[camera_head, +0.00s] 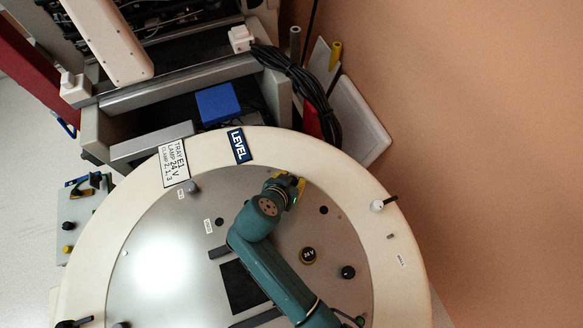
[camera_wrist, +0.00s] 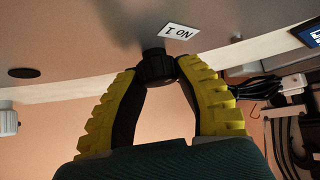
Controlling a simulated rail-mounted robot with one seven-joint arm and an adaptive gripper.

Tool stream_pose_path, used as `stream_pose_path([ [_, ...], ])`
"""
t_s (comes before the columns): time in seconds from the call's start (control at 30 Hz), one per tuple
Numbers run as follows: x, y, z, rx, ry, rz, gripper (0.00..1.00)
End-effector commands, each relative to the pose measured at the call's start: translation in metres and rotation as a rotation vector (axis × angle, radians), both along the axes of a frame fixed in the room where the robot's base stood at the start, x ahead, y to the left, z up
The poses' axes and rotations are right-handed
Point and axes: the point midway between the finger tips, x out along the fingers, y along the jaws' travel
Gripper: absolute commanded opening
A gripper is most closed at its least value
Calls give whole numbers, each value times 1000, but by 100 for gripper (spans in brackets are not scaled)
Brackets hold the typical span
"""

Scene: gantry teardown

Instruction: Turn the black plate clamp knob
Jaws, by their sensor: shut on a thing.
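A cream ring (camera_head: 412,265) surrounds the plate, with a "LEVEL" sign (camera_head: 239,145) and a white lamp label (camera_head: 173,164). A blue block (camera_head: 216,104) lies beyond.

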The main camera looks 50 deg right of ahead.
Motion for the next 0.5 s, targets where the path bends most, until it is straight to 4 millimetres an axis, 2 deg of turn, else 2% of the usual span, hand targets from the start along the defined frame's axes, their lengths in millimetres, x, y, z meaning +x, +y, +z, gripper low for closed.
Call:
stream_pose_path([
  [0.03, -2, 1, -5, 8, 6, -2, 0],
  [0.3, -2, 1, -6, 9, 6, -2, 0],
  [0.33, -2, 1, -6, 9, 6, -2, 37],
  [0.47, -1, 1, -5, 7, 5, -1, 62],
  [0.5, -1, 1, -4, 6, 4, -2, 64],
])
